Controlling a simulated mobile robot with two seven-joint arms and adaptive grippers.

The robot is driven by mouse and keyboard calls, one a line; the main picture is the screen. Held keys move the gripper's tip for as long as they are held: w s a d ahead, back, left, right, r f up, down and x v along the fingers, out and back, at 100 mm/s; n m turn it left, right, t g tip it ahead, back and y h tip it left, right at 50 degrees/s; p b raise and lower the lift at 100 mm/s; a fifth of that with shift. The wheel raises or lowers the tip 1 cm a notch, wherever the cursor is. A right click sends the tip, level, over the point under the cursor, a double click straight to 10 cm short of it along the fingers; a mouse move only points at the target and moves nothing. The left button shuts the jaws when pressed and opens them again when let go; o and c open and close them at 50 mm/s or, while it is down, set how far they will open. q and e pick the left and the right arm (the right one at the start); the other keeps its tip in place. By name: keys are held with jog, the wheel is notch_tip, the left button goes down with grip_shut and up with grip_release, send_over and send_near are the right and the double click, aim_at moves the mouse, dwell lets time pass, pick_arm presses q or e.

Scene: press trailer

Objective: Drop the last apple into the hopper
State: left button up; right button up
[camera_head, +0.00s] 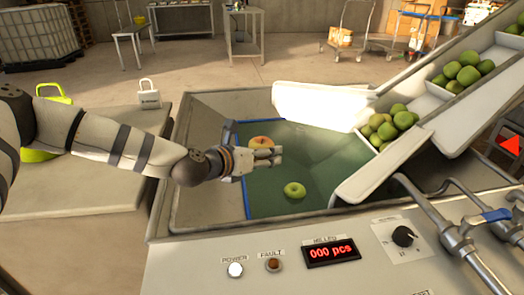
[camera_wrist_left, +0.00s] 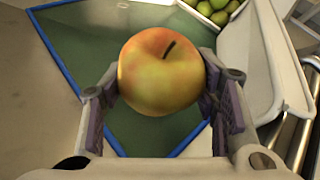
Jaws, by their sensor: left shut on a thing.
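A red-and-yellow apple (camera_wrist_left: 160,72) is held between the fingers of my left gripper (camera_wrist_left: 165,105) in the left wrist view. In the head view the same apple (camera_head: 261,142) shows at the tip of my left gripper (camera_head: 262,158), over the green bottom of the hopper (camera_head: 200,110). The gripper is above the green surface, near its blue left edge. A single green apple (camera_head: 294,190) lies on the green surface, to the right of and nearer than the gripper. My right gripper is not in view.
A white chute (camera_head: 390,165) with several green apples (camera_head: 388,125) slopes down into the hopper from the right. A panel with a red display (camera_head: 331,251) and a knob (camera_head: 403,236) runs along the front. Metal pipes with a blue-handled valve (camera_head: 488,217) stand at the front right.

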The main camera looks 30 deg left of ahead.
pick_arm(q)
jog(key=o, duration=1.3)
jog(key=shift+r, duration=0.1)
jog(key=shift+v, duration=5.95)
